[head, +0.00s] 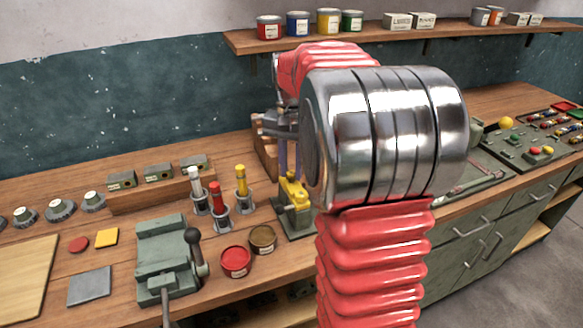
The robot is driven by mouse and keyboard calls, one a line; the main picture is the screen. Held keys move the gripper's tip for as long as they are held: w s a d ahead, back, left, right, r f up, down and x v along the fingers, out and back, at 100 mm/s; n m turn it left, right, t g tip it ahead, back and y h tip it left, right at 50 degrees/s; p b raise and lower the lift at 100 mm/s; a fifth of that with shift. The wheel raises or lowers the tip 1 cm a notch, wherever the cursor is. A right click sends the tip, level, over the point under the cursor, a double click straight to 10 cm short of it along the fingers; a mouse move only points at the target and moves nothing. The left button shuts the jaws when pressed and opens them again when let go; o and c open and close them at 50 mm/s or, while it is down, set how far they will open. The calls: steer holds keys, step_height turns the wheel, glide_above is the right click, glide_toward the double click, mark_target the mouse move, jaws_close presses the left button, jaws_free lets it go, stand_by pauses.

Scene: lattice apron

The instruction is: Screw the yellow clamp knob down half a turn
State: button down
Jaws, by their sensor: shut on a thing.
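The yellow clamp knob (293,194) sits on a grey-green stand (297,226) near the front edge of the bench, just left of my arm. My gripper (290,176) points down from above, with its two slim fingers at the top of the yellow piece. The fingers are shut on the knob, though the contact is small in the picture. My metal wrist joint and red sleeve hide the right side of the stand and the bench behind it.
A red-handled tool (217,200) and a yellow-handled tool (241,182) stand in holders to the left. Open red (236,262) and brown (262,239) tins and a green vise (165,258) stand nearby. A shelf (460,36) with tins runs above.

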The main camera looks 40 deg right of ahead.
mark_target(292, 172)
steer(key=m, duration=0.5)
steer(key=shift+m, duration=2.5)
steer(key=c, duration=1.5)
jaws_free()
steer(key=shift+c, duration=0.2)
steer(key=shift+r, duration=0.1)
step_height(292, 172, up, 14)
steer(key=shift+f, duration=0.2)
